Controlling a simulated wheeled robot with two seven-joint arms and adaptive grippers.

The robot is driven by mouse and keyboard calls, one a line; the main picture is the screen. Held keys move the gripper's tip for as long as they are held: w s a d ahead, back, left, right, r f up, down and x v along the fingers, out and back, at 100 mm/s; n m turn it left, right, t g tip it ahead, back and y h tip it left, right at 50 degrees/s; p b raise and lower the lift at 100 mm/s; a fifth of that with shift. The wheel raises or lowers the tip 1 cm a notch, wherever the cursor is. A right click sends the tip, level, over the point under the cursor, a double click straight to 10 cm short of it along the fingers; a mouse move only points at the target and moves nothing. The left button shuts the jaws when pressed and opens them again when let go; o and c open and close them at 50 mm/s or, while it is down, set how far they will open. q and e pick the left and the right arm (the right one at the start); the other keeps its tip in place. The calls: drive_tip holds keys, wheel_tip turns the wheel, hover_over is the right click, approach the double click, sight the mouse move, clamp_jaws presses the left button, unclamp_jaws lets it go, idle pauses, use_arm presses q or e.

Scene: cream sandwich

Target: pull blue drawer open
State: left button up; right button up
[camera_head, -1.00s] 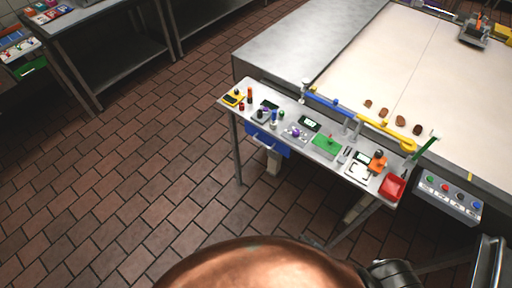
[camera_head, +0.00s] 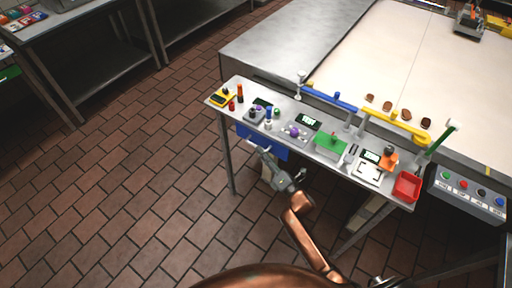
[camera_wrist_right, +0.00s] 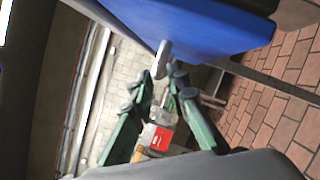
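The blue drawer (camera_head: 276,150) hangs under the left part of the narrow steel side table and looks shut. My right gripper (camera_head: 260,147) is in front of it, covering part of its front. In the right wrist view the blue drawer (camera_wrist_right: 205,25) fills the upper middle, with a pale handle (camera_wrist_right: 161,60) sticking out toward me. The green fingers of the right gripper (camera_wrist_right: 161,76) stand apart, with the handle's near end at the gap between the tips. I cannot tell whether they touch it. My left gripper is not in view.
A large pale conveyor surface (camera_head: 400,60) lies behind. The brick floor (camera_head: 130,190) at left is clear.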

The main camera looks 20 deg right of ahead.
drive_tip(key=shift+x, duration=1.65)
clamp_jaws()
drive_tip(key=shift+a, duration=0.1)
